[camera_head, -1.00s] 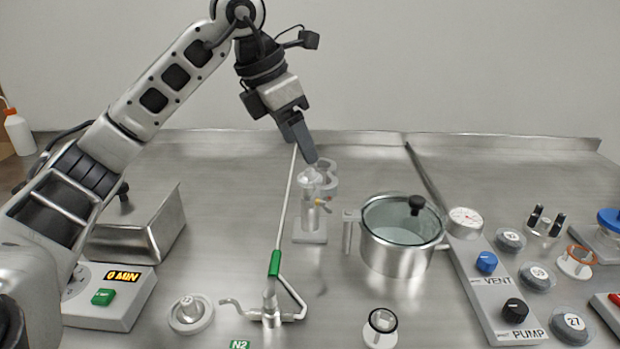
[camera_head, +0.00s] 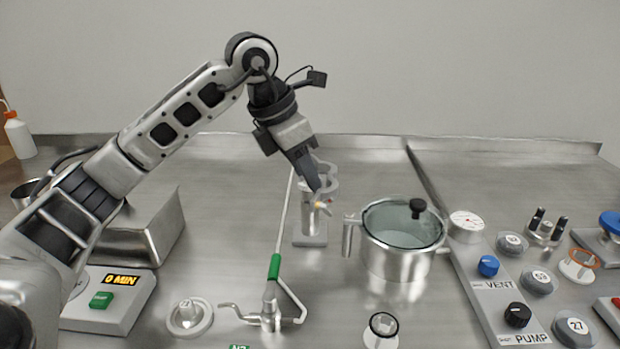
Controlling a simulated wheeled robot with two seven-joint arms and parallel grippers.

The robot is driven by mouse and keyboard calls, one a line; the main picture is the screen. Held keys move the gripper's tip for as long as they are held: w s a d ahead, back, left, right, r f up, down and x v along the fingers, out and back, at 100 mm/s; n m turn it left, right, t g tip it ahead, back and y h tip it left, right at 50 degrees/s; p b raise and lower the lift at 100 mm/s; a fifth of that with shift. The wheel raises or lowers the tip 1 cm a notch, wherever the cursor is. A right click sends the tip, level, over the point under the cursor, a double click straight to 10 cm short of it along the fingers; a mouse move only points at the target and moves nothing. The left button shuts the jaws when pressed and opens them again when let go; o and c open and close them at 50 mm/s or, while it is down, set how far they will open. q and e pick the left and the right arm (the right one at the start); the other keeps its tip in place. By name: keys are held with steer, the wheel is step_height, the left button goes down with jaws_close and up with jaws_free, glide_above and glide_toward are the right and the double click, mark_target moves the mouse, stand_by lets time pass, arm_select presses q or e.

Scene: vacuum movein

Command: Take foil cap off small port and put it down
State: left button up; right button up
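A small upright vessel (camera_head: 311,216) stands on a square base (camera_head: 310,239) near the middle of the bench. A small orange-yellow part (camera_head: 318,205) shows on its side. My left gripper (camera_head: 314,184) points down at the top of this vessel, its fingertips at or just over the port. The fingers look close together from this angle, and I cannot tell if they grip anything. The pale foil cap is hidden or too small to make out behind the fingertips. My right gripper is not in view.
A lidded steel pot (camera_head: 402,240) stands right of the vessel, near a VENT and PUMP panel (camera_head: 497,292). A thin rod with a green grip (camera_head: 274,267) rises just left. A timer box (camera_head: 107,297) and steel box (camera_head: 145,226) stand at left. The back bench is clear.

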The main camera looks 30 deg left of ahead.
mark_target(304, 181)
arm_select(q)
steer(key=shift+r, duration=0.45)
step_height(304, 181, up, 3)
steer(key=shift+f+p, duration=0.2)
steer(key=shift+p, duration=0.15)
steer(key=s+r+p, duration=0.1)
steer(key=s+r, duration=0.3)
steer(key=s+r+p, duration=0.1)
steer(key=s+r, duration=0.3)
steer(key=s, duration=0.1)
steer(key=s+a+r+p, duration=0.1)
steer(key=s+r, duration=0.3)
steer(key=s, duration=0.1)
steer(key=shift+r+p, duration=0.3)
steer(key=shift+p, duration=0.1)
steer(key=shift+d+f, duration=0.1)
